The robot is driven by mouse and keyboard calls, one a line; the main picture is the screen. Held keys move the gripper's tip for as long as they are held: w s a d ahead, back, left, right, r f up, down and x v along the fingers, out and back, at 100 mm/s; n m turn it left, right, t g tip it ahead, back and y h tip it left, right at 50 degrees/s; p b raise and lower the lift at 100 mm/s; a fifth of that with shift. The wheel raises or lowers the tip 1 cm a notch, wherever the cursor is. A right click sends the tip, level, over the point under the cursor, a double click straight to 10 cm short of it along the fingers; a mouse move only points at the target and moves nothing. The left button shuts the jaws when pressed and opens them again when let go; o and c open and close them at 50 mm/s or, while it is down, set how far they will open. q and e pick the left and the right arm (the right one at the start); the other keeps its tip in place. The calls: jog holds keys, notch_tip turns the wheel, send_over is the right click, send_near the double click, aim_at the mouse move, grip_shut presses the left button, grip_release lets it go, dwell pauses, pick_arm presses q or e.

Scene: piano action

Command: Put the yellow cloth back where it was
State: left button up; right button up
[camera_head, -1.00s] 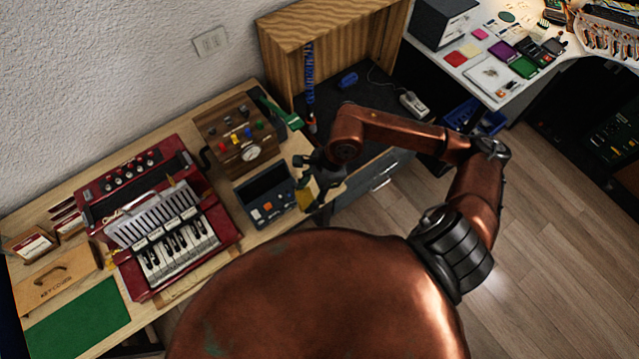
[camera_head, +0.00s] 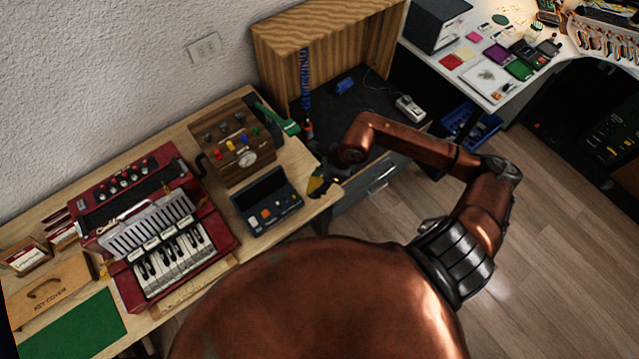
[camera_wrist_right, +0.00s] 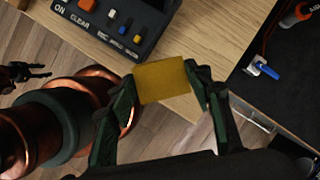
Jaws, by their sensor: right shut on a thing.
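The yellow cloth (camera_wrist_right: 162,82) is a small flat rectangle between the fingertips of my right gripper (camera_wrist_right: 162,80) in the right wrist view. The right gripper is shut on it, with one dark green-black finger at each side edge. The cloth is above the right end of the wooden desk, near its corner; I cannot tell the exact height. In the head view the cloth (camera_head: 315,186) is a small yellow patch beside my right gripper (camera_head: 324,182), partly hidden by the fingers and wrist. My left gripper is not seen in the head view.
A dark button device (camera_head: 267,203) lies on the desk just left of the gripper. Behind it stand a wooden box with coloured knobs (camera_head: 232,140) and a green tool (camera_head: 276,118). A red keyboard instrument (camera_head: 160,235) is further left. A dark-topped cabinet (camera_head: 375,100) adjoins at the right.

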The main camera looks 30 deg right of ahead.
aim_at(320, 184)
jog(key=f, duration=0.1)
jog(key=w+d+f, duration=0.2)
jog(key=shift+d+f, duration=0.15)
jog(key=shift+f, duration=0.2)
notch_tip(320, 184, down, 3)
jog(key=shift+w+d+f, duration=0.1)
jog(key=o, duration=1.1)
jog(key=shift+f, duration=0.1)
jog(key=v, duration=1.2)
